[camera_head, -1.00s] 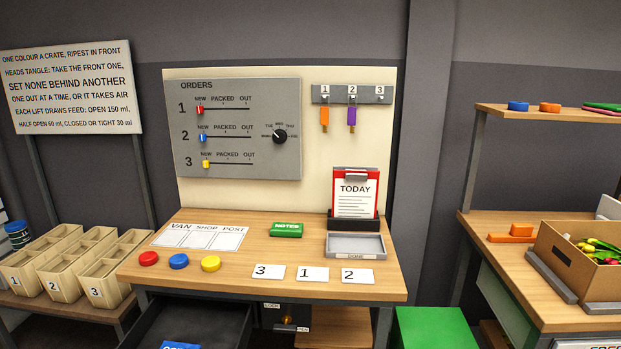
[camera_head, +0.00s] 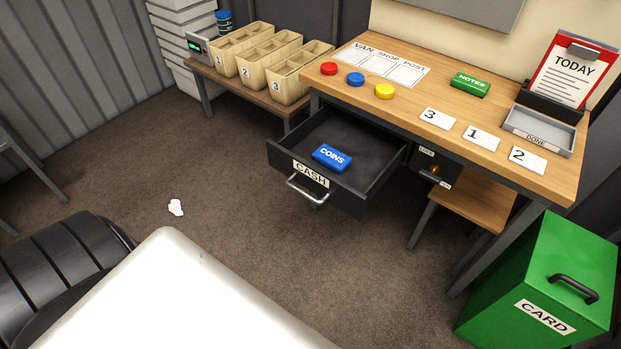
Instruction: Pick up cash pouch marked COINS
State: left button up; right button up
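The cash pouch marked COINS (camera_head: 332,158) is a small blue block with white letters. It lies inside the open drawer labelled CASH (camera_head: 311,175), near the drawer's front. The drawer is pulled out from under the wooden desk (camera_head: 400,105) and has a silver handle on its front. Nothing covers the pouch. Neither of my grippers is in view.
A green NOTES pouch (camera_head: 470,84), number cards and coloured discs lie on the desk. A green CARD box (camera_head: 545,285) stands on the floor at right. Numbered crates (camera_head: 290,85) sit on a low bench. Carpet before the drawer is mostly clear, with a white scrap (camera_head: 176,207).

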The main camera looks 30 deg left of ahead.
aim_at(336, 161)
jog(key=i+l+u, duration=0.3)
jog(key=u, duration=0.15)
jog(key=i+l+u, duration=0.4)
jog(key=k+l, duration=0.05)
jog(key=l, duration=0.05)
